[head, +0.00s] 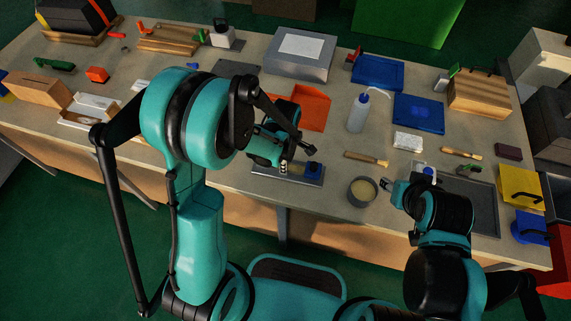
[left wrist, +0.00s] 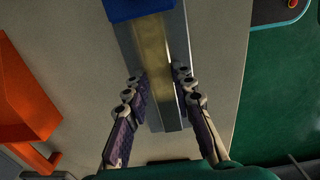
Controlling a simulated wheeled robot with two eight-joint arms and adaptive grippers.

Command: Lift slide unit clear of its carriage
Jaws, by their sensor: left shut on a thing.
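The slide unit is the long piece with a brass-coloured strip and silver sides (left wrist: 152,45), with a blue block (left wrist: 135,8) at its far end in the left wrist view. In the head view the blue block (head: 313,168) shows at the right end of a grey base (head: 310,181). My left gripper (head: 285,167) is down at this base. In the left wrist view its fingers (left wrist: 160,92) stand on both sides of the slide unit and are shut on it. The exact contact is hard to see. My right gripper (head: 388,186) is beside a round pot; its finger gap is unclear.
An orange tray (head: 313,108) lies behind the base. The round grey pot (head: 361,191) stands to its right. A white bottle (head: 358,112), blue trays (head: 418,113) and a wooden-handled brush (head: 366,158) are further right. The bench's front edge is close to the base.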

